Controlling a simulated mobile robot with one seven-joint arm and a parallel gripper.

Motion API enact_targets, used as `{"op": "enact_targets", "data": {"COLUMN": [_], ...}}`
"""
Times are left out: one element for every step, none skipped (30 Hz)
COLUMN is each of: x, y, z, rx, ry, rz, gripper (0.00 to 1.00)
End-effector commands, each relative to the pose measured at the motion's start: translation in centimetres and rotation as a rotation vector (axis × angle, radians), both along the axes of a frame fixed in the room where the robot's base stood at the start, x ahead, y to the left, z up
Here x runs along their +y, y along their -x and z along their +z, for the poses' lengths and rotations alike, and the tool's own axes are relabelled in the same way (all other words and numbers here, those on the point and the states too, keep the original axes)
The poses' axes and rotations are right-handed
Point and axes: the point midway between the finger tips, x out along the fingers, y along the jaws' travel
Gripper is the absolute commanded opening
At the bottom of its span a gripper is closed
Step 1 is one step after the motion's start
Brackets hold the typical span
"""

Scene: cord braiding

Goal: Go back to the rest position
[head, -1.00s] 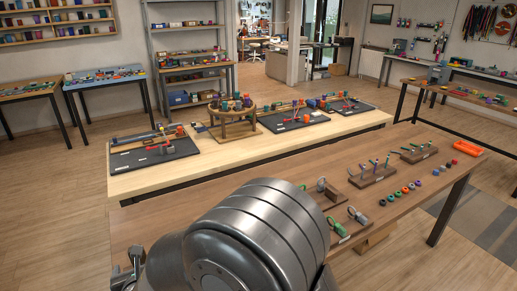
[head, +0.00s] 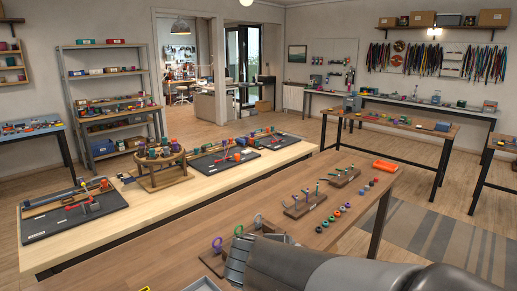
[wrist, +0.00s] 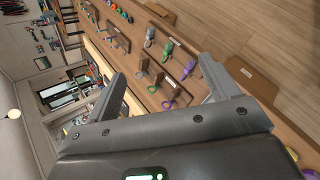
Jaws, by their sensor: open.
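My gripper (wrist: 162,70) shows in the wrist view with its two fingers spread apart and nothing between them. Past the fingers is the brown table (wrist: 112,62) with small wooden stands and coloured rings, apart from the fingertips. In the head view my grey arm lies across the bottom right, in front of the brown table (head: 170,246).
A pale bench behind holds dark boards (head: 75,220) and a round wooden stand (head: 160,170).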

Motion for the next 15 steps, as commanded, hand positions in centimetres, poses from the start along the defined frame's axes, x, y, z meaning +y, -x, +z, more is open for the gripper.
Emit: {"op": "enact_targets", "data": {"x": [-2.4,-3.4,-4.7,-5.6,-6.3,-7.1,-7.7,-8.2,-8.6,-8.9,-9.1,-9.2,-9.3,-9.3,-9.3], "y": [1.4,2.3,3.5,4.4,5.2,6.4,7.3,8.2,9.3,10.1,10.8,11.7,12.3,12.8,13.4], "z": [0.4,0.4,0.5,0.5,0.5,0.5,0.5,0.5,0.6,0.6,0.6,0.7,0.7,0.8,0.8], "rx": [-0.004,-0.004,-0.005,-0.007,-0.009,-0.014,-0.018,-0.022,-0.03,-0.035,-0.04,-0.048,-0.054,-0.059,-0.065], "ry": [-0.089,-0.144,-0.218,-0.274,-0.331,-0.408,-0.467,-0.525,-0.605,-0.66,-0.716,-0.786,-0.836,-0.882,-0.938], "rz": [-0.112,-0.176,-0.26,-0.322,-0.382,-0.46,-0.52,-0.577,-0.65,-0.702,-0.749,-0.807,-0.846,-0.881,-0.921], "gripper": [0.8,0.8,0.8,0.8,0.8,0.8,0.8,0.8,0.8,0.8,0.8,0.8,0.8,0.8,0.8]}}
